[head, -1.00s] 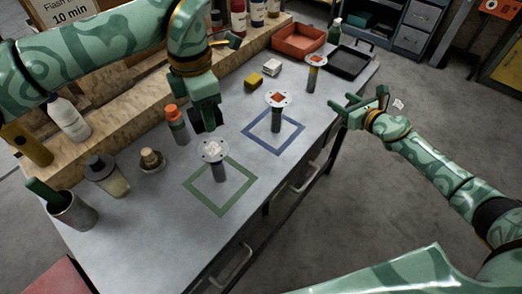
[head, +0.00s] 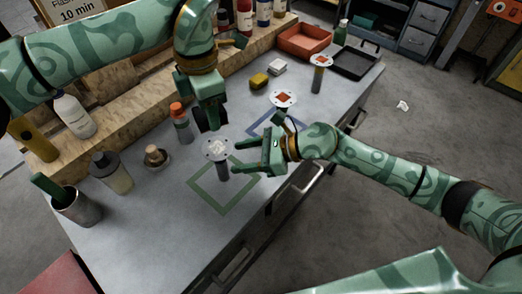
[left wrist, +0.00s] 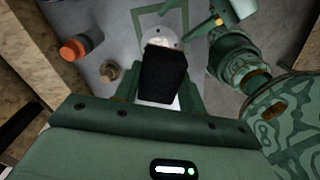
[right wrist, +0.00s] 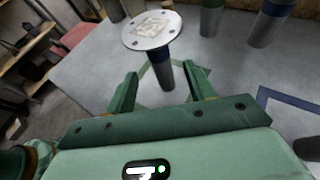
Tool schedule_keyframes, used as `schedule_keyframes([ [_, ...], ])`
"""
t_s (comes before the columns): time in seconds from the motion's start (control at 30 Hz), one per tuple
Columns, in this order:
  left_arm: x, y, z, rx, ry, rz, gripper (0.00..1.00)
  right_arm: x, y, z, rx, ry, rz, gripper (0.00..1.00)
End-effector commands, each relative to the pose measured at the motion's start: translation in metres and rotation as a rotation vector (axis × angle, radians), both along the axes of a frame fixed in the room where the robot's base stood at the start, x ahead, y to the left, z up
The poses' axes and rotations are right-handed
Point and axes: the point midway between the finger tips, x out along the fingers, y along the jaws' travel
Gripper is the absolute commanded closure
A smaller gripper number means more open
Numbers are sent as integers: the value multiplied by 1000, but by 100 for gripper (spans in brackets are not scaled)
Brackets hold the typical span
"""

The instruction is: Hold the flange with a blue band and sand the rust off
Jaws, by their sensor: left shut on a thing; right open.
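A flange (head: 216,150) stands upright in the green square outline, with a pale patch on its grey top. My left gripper (head: 212,116) is shut on a black block (left wrist: 166,75), just behind and above this flange. A second flange (head: 283,98) with an orange rust patch stands at the blue square, its stem partly hidden. A third rusty flange (head: 320,61) stands farther back.
A red tray (head: 303,40) and a black tray (head: 356,62) are at the far end. The front tabletop is clear.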

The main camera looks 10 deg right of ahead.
Motion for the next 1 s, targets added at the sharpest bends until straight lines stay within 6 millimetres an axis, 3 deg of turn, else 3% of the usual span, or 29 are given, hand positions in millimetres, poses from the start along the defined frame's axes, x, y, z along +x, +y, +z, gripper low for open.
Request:
schedule_keyframes([
  [0.1,0,0,0,0,0,0,78,7,23,-9,2,1,1,46],
  [0.3,0,0,0,0,0,0,78,16,49,-21,2,1,-1,46],
  [0.73,0,0,0,0,0,0,78,20,59,-26,0,0,-1,46],
  [0.9,0,0,0,0,0,0,78,20,59,-26,0,0,-1,93],
  [0.93,0,0,0,0,0,0,78,20,59,-26,0,1,-1,100],
  [1.0,0,0,0,0,0,0,78,20,59,-26,0,0,-2,100],
])
